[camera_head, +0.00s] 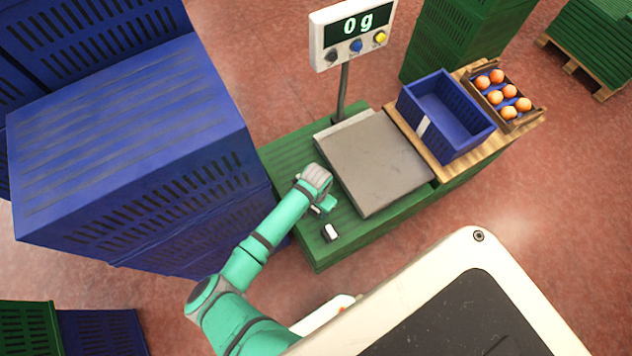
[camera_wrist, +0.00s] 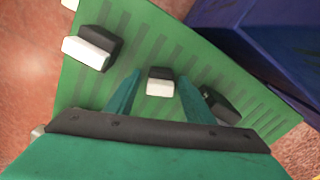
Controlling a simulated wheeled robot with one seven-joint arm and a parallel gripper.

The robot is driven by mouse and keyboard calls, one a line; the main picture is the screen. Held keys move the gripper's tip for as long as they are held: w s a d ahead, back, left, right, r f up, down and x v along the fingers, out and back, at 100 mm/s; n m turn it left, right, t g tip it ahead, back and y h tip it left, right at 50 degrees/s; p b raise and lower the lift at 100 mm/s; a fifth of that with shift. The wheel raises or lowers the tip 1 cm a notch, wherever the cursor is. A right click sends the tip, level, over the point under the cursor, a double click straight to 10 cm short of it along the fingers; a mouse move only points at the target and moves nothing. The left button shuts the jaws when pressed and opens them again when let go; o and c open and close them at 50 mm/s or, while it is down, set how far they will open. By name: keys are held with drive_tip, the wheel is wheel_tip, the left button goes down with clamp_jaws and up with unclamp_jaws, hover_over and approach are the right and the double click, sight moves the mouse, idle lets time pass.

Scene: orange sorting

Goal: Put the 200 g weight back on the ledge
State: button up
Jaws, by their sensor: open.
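My gripper (camera_head: 326,206) is open and low over the green slatted ledge (camera_head: 290,150) beside the scale. In the wrist view, a small black-and-white weight (camera_wrist: 160,83) shows between the open fingers (camera_wrist: 159,78); the fingers are not closed on it. A larger black-and-white weight (camera_wrist: 82,50) lies to the left on the green slats. A mostly black weight (camera_wrist: 220,105) lies to the right, partly hidden by a finger. The head view shows one weight (camera_head: 331,233) near the ledge's front edge; my arm hides others. No mark tells which is 200 g.
The scale plate (camera_head: 375,160) is empty and its display (camera_head: 355,25) reads 0 g. A blue crate (camera_head: 446,115) and a box of oranges (camera_head: 505,95) stand to the right. Tall blue crates (camera_head: 140,150) stand close to the left of my arm.

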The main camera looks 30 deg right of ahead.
wheel_tip(320, 180, up, 12)
idle(0.4)
